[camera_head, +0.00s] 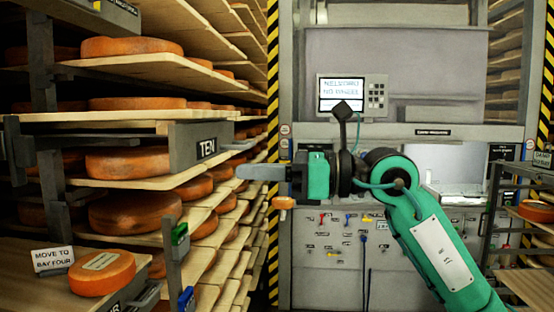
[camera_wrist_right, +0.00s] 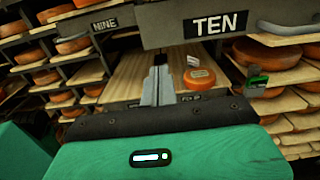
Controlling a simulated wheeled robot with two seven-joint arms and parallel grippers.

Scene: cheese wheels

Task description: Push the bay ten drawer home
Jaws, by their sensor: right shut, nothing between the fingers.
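The bay ten drawer (camera_head: 150,127) is a wooden board with a grey front panel marked TEN (camera_head: 207,147), on the left rack in the head view. Its front stands out from the rack, with a grey handle (camera_head: 238,145) on it. In the right wrist view the TEN panel (camera_wrist_right: 213,25) and its handle (camera_wrist_right: 287,28) cross the top. My right gripper (camera_head: 243,172) is shut and empty, its fingers pointing left, just below the handle in the picture. Its fingertips (camera_wrist_right: 160,60) appear under the panel's lower edge; I cannot tell whether they touch. My left gripper is not in view.
An orange cheese wheel (camera_head: 103,272) and a MOVE TO BAY FOUR card (camera_head: 53,259) sit on the lower left board. Several wheels fill the rack. A grey machine with a screen (camera_head: 341,93) stands behind my arm; another shelf (camera_head: 535,210) is at right.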

